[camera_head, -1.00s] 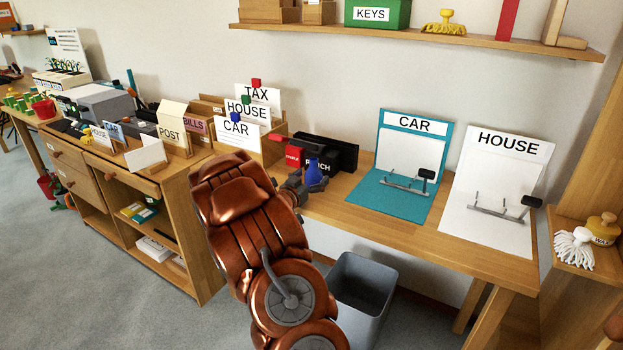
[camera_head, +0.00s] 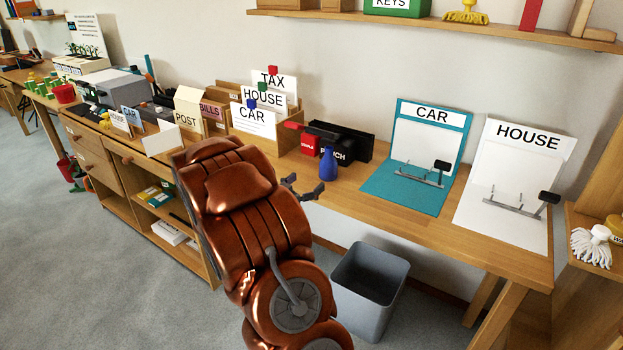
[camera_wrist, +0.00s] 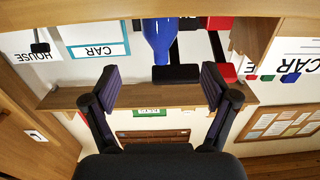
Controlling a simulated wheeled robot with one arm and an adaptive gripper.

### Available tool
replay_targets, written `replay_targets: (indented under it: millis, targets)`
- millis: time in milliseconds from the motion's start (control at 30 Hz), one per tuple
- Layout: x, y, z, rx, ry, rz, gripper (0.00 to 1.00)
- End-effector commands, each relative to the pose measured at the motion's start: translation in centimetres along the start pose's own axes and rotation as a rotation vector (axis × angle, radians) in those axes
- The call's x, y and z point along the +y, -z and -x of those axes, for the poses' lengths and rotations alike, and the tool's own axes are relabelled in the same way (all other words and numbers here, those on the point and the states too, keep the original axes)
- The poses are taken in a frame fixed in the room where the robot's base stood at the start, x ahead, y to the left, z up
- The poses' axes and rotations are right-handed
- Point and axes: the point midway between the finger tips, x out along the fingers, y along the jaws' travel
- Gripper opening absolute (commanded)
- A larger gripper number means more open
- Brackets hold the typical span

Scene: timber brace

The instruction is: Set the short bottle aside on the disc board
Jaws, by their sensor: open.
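A short blue bottle (camera_head: 328,165) stands upright on the wooden desk, in front of the black punch (camera_head: 342,146). In the wrist view the blue bottle (camera_wrist: 159,38) is upside down at the top centre, beyond the fingertips. My gripper (camera_head: 303,188) is at the desk's front edge, left of and nearer than the bottle, and apart from it. In the wrist view my gripper (camera_wrist: 160,87) has its two fingers wide apart with nothing between them. I cannot make out a disc board in these frames.
A red stapler box (camera_head: 308,144) and a card sorter (camera_head: 284,139) stand left of the bottle. A teal CAR board (camera_head: 385,191) and a white HOUSE board (camera_head: 480,222) lie to the right. A grey bin (camera_head: 369,300) stands below. Bare desk lies between bottle and CAR board.

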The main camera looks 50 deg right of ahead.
Motion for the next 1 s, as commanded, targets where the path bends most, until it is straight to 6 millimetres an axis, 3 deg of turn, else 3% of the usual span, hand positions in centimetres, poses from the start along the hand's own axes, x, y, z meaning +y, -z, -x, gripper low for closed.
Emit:
replay_targets:
  millis: [367,467,567,667,800,1000]
  targets:
    - [-0.3,-0.1,0.8,-0.011,0.011,-0.003,0.85]
    - [-1.8,-0.5,1.6,-0.061,0.061,-0.022,0.85]
    - [-4.8,-1.0,3.5,-0.158,0.162,-0.052,0.85]
    - [-8.4,-1.9,6.7,-0.291,0.297,-0.069,0.85]
    - [-12.5,-2.7,12.8,-0.477,0.488,-0.061,0.85]
    - [-15.1,-3.1,23.0,-0.720,0.745,0.021,0.85]
